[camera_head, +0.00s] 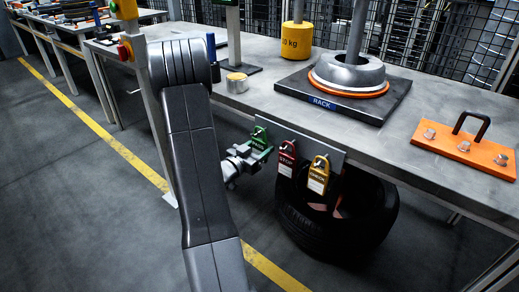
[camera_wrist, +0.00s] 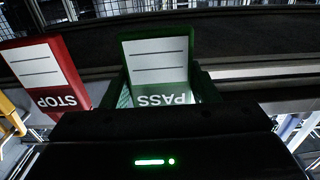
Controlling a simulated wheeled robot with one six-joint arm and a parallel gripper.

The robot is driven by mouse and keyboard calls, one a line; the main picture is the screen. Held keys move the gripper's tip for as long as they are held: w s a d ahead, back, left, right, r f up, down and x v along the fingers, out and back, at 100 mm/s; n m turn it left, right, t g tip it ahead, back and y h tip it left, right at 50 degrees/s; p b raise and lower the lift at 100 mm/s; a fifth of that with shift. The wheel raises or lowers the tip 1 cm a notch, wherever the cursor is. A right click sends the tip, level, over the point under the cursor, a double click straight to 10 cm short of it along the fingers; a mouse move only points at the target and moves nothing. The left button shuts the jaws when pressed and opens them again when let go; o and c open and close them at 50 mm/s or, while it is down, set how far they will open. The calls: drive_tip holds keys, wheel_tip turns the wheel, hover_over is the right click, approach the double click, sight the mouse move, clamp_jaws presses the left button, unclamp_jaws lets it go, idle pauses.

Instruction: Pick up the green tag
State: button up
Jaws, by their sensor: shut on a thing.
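The green tag (camera_head: 261,141) hangs at the left end of a grey plate on the table's front edge. In the wrist view the green tag (camera_wrist: 158,62) is upside down, with a white lined panel and the word PASS. My gripper (camera_head: 250,154) reaches it from the lower left and is shut on it. In the wrist view the dark gripper body (camera_wrist: 160,130) covers the bottom, and its fingers hug the tag's lower part. Whether the tag is still on its hook is hard to tell.
A red STOP tag (camera_head: 287,158) hangs close to the right, also in the wrist view (camera_wrist: 45,75). A yellow tag (camera_head: 318,174) hangs beyond it. A black tyre (camera_head: 345,225) is below.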

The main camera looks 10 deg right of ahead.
drive_tip(key=p+v, duration=0.3)
drive_tip(key=v, duration=1.5)
drive_tip(key=shift+r, duration=0.35)
